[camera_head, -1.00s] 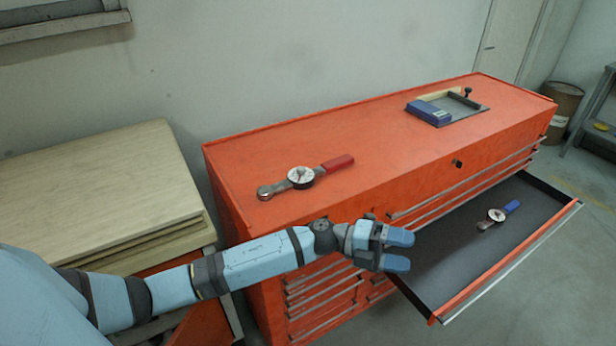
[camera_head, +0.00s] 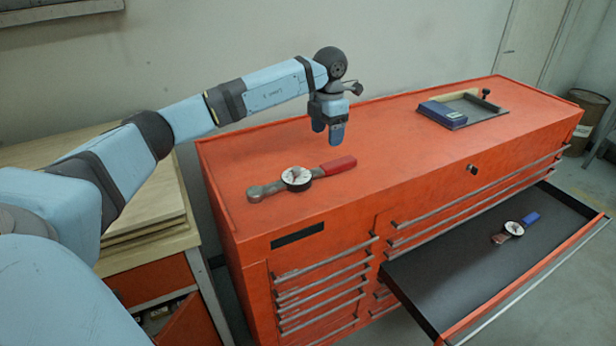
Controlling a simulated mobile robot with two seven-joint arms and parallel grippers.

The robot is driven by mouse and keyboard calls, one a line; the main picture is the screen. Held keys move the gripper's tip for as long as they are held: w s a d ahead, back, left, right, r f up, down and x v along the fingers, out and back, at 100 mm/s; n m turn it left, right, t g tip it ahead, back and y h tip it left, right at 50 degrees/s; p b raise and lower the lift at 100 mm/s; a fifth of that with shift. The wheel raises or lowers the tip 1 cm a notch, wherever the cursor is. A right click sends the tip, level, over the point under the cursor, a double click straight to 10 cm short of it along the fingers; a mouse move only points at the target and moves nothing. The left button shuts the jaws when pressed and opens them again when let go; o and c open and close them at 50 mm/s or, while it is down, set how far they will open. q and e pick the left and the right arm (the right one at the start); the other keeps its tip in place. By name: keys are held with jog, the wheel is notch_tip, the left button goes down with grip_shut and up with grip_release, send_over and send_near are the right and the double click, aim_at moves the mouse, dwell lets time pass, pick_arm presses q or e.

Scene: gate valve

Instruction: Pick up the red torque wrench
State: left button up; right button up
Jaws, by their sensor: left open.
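The red torque wrench (camera_head: 297,179) lies flat on top of the orange tool cabinet (camera_head: 400,140). It has a red handle at its right end, a round white dial in the middle and a metal head at its left end. My left gripper (camera_head: 328,138) is open and empty, pointing down above the cabinet top. In the picture it is just above the wrench's red handle and apart from it. My right gripper is not in view.
A blue-handled wrench with a dial (camera_head: 514,229) lies in the open black drawer (camera_head: 460,270), which juts out at the right. A blue case on a grey tray (camera_head: 450,113) sits at the cabinet's far end. A wooden workbench (camera_head: 150,200) stands left.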

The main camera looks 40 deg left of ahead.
pick_arm(q)
send_over(327, 165)
jog(key=f, duration=0.4)
jog(key=s+f, duration=0.1)
jog(key=f, duration=0.1)
jog(key=shift+d, duration=0.15)
jog(key=f, duration=0.3)
jog(key=f+p, duration=0.1)
jog(key=f, duration=0.1)
jog(key=shift+w, duration=0.35)
grip_shut()
